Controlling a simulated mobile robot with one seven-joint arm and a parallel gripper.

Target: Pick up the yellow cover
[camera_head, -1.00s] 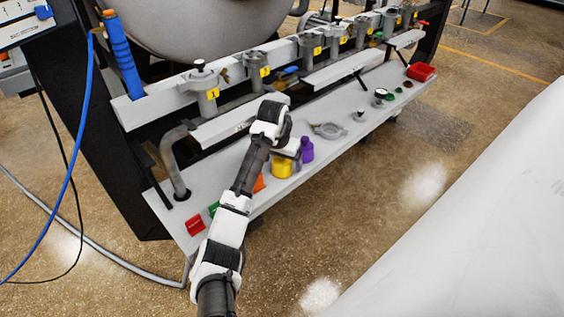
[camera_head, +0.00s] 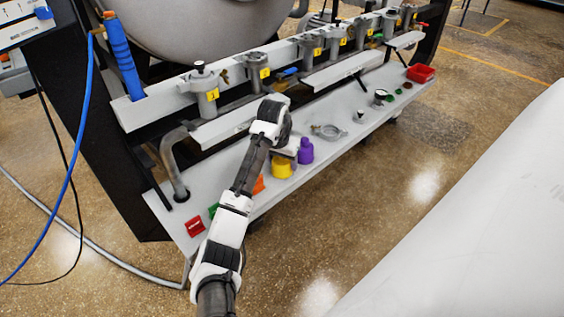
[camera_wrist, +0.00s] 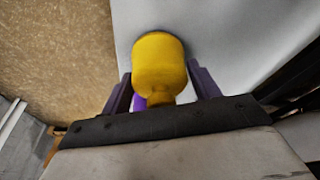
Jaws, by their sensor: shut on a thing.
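The yellow cover (camera_head: 282,169) is at the front edge of the grey shelf, just below the end of my arm. In the wrist view the yellow cover (camera_wrist: 159,62) is a rounded cylinder with a narrower neck, lying between my two dark purple fingers. My gripper (camera_wrist: 162,85) is shut on it. In the head view my gripper (camera_head: 286,150) is mostly hidden by my own wrist. I cannot tell whether the cover still touches the shelf.
A purple cover (camera_head: 305,151) stands close to the right of the yellow one. An orange piece (camera_head: 258,184), a green piece (camera_head: 213,209) and a red block (camera_head: 195,225) lie to the left. A grey clamp ring (camera_head: 328,131) lies on the shelf (camera_head: 345,112). Numbered valves line the rail behind.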

